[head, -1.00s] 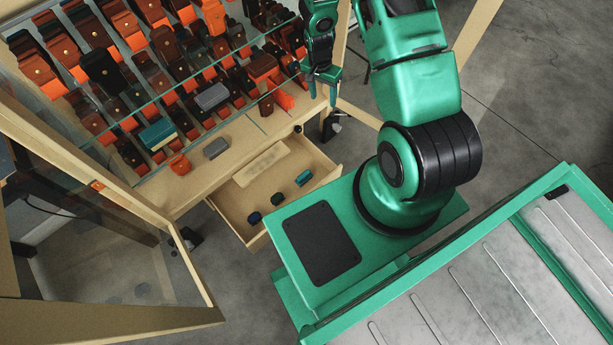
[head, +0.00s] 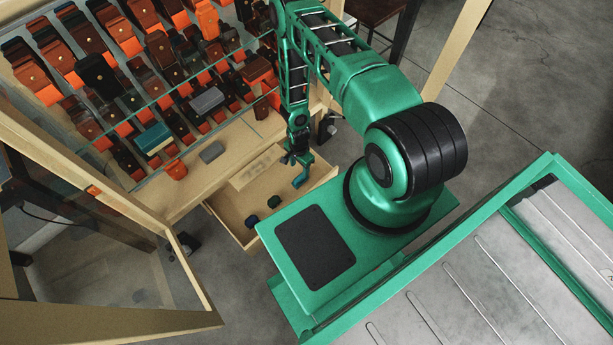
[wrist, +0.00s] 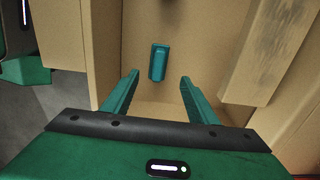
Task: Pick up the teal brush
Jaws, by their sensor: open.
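The teal brush (wrist: 158,62) lies on the drawer floor in the wrist view, lengthwise, ahead of and between my finger tips. My gripper (wrist: 160,77) is open and empty, with one teal finger on each side of the brush's line. In the head view my gripper (head: 301,172) hangs over the right end of the open drawer (head: 232,207) and hides the teal brush there. The height between the fingers and the brush is hard to tell.
A dark blue brush (head: 252,220) and a dark green brush (head: 274,202) lie in the same drawer. Drawer walls stand close around my gripper. Shelves of orange and brown items, with a glass edge, rise behind. An open glass door (head: 110,250) is at left.

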